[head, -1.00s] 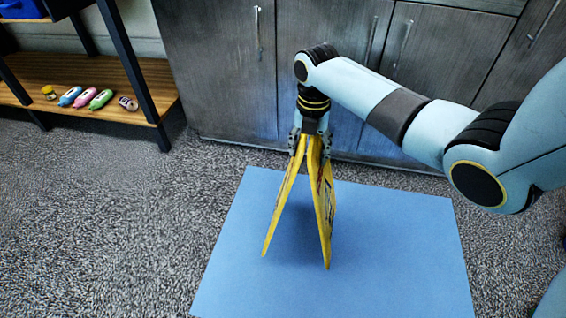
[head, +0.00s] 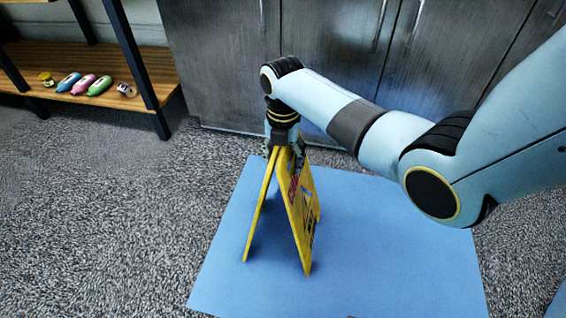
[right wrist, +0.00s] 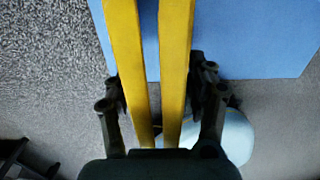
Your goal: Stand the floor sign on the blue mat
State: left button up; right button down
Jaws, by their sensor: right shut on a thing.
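The yellow floor sign (head: 303,215) is upright in the head view, its two panels spread like a tent, with red and dark print on the right one. It is over the left part of the blue mat (head: 400,250); I cannot tell whether its lower edges touch the mat. My right gripper (head: 286,152) points down and is shut on the sign's top. In the right wrist view the sign's two panels (right wrist: 175,60) run between the fingers of my right gripper (right wrist: 160,95), with the mat (right wrist: 250,40) beyond. My left gripper is not in view.
Grey cabinets (head: 330,60) stand behind the mat. A wooden shelf (head: 140,105) at the upper left holds several small bottles (head: 100,86) and other small items. The mat's right part is bare, and grey carpet (head: 110,220) lies open on the left.

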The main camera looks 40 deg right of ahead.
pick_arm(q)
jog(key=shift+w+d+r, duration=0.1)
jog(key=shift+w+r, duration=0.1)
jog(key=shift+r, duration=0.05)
pick_arm(e)
jog(key=shift+f, duration=0.2)
jog(key=shift+c, duration=2.1)
grip_release()
jog(key=shift+f, duration=0.1)
pick_arm(q)
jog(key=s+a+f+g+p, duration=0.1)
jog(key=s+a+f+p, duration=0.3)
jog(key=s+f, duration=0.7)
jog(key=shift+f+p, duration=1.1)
jog(key=shift+p, duration=0.3)
pick_arm(e)
notch_tip(320, 180, up, 12)
